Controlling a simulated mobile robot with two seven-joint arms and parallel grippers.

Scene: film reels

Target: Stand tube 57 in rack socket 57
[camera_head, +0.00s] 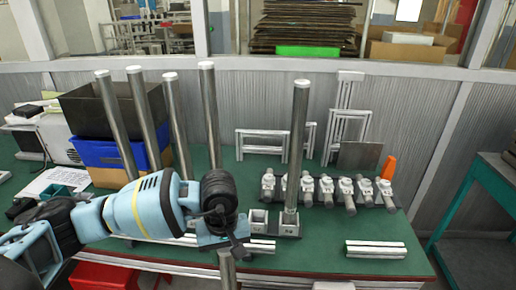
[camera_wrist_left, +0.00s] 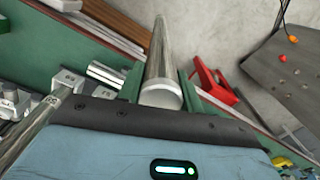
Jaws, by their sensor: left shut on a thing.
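My left gripper (camera_head: 226,245) is in front of the rack, low near the table's front edge, shut on a grey metal tube (camera_head: 227,270). In the head view the tube's lower part shows below the gripper, near upright, and runs out of the frame. In the left wrist view the tube's white-capped end (camera_wrist_left: 160,95) is near the camera. No number is readable on it. The rack has an open empty socket (camera_head: 258,219) and, to its right, a socket holding a standing tube (camera_head: 296,145). The gripper hides the rack's left part. My right gripper is out of view.
Several capped tubes (camera_head: 170,115) stand behind my left arm. Metal profiles (camera_head: 376,249) lie at the front right. A blue crate (camera_head: 98,152) stands at the left.

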